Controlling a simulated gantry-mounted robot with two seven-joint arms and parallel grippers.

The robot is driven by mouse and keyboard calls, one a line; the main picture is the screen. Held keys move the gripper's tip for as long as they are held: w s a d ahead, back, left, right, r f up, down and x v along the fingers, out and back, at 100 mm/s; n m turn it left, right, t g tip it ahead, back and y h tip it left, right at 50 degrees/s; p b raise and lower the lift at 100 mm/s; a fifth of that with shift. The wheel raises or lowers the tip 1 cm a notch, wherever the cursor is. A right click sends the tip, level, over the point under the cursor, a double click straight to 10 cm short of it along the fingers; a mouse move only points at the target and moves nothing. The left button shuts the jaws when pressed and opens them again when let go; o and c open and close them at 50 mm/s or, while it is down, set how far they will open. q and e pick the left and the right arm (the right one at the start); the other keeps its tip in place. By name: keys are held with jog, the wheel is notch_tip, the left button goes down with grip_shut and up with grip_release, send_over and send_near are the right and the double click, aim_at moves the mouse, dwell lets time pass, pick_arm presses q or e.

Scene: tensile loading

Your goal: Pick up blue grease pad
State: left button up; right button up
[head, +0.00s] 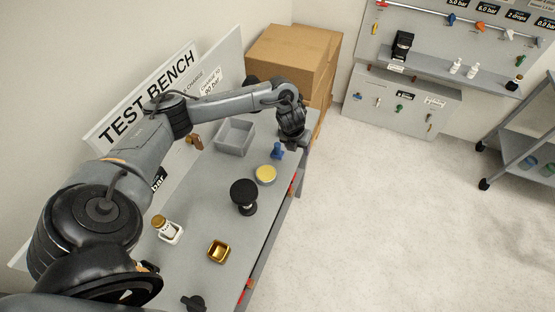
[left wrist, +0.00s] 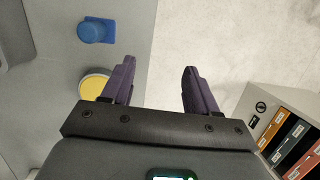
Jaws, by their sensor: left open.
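The blue grease pad (head: 277,152) stands on the grey bench near its far right end. It also shows at the upper left of the left wrist view (left wrist: 95,30), with a round knob on a squarish base. My left gripper (head: 293,143) is above the bench's edge, just right of the pad in the head view. In the left wrist view its dark fingers (left wrist: 158,80) are apart with nothing between them, and the pad lies left of both. My right gripper is not in view.
A yellow-topped round tin (head: 265,174) sits near the pad. A black knobbed object (head: 244,196), a grey tray (head: 235,137), a gold square dish (head: 218,251) and a white holder (head: 170,233) are on the bench. Cardboard boxes (head: 290,50) stand behind its far end.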

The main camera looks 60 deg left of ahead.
pick_arm(q)
jog(key=r+g+b, duration=0.1)
jog(key=b, duration=0.1)
send_over(277, 144)
jog(key=d, duration=0.1)
jog(key=shift+r, duration=0.15)
jog(key=f, duration=0.1)
jog(key=f+b, duration=0.2)
jog(key=f, duration=0.1)
jog(key=shift+a+g, duration=0.3)
jog(key=shift+a, duration=0.1)
jog(key=shift+w+a+f+b, duration=0.1)
jog(key=shift+f+b, duration=0.2)
jog(key=shift+b, duration=0.1)
notch_tip(277, 144, down, 4)
jog(key=shift+f, duration=0.6)
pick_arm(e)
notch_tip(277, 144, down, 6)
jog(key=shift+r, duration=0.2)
pick_arm(q)
jog(key=shift+c, duration=0.2)
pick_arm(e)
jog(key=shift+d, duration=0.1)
pick_arm(q)
grip_shut()
